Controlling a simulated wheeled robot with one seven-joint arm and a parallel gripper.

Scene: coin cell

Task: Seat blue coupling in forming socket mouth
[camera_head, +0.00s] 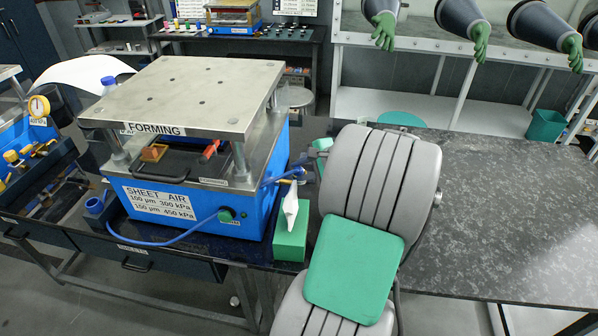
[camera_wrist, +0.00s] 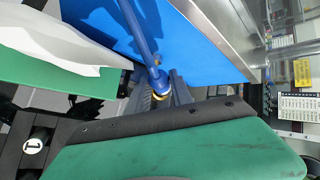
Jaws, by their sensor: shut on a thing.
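The blue coupling (camera_wrist: 157,76), with a brass-coloured end, shows in the wrist view between the dark fingers of my gripper (camera_wrist: 165,92), which is shut on it. A blue hose (camera_wrist: 134,25) runs up from it. In the head view my arm hides most of the gripper; a blue piece (camera_head: 270,181) shows at the right side of the forming press (camera_head: 205,95). A dark round fitting with a green centre (camera_head: 226,214) is on the press's blue front. I cannot tell whether it is the socket mouth. The coupling appears apart from it.
A green tissue box (camera_head: 290,242) with white tissue stands close to the press's right front corner, below the gripper. A blue hose (camera_head: 150,243) loops along the press's front. The dark stone bench top (camera_head: 500,210) at the right is clear.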

